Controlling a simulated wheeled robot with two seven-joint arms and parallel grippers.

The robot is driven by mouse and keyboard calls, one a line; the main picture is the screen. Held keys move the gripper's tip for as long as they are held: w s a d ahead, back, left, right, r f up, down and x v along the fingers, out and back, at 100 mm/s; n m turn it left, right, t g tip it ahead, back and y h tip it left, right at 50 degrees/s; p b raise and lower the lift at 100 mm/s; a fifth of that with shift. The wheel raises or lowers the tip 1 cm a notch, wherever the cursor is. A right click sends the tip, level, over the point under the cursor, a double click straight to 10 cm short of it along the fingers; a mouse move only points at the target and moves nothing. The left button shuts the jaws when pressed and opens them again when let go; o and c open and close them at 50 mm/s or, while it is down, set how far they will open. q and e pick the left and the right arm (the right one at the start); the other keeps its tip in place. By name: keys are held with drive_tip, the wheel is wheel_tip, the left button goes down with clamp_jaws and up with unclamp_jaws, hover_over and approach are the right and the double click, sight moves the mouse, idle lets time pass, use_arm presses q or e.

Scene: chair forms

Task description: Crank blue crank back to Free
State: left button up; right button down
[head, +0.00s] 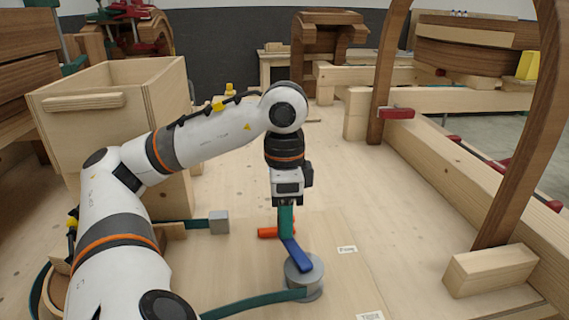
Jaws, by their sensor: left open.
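The blue crank (298,256) is a short blue bar on top of a round grey drum (305,279) at the lower middle of the head view. The bar points up and left from the drum. My left gripper (287,224) points straight down, with its teal fingers at the far end of the blue bar. It is open; whether the fingers touch the crank, or a handle is between them, cannot be told. A white label (347,250), apparently reading Free, lies right of the crank. Another label (370,317), apparently Tight, is at the bottom edge. My right gripper is not in view.
A teal strap (255,303) runs left from the drum. An orange-red piece (268,232) lies just left of the fingers. A grey block (219,222) and a wooden box (105,115) are at left. Curved wooden ribs (525,130) and a wooden block (490,270) stand at right.

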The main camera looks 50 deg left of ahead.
use_arm(q)
wheel_tip(320, 180, up, 6)
drive_tip(key=p, duration=0.4)
drive_tip(key=shift+r, duration=0.15)
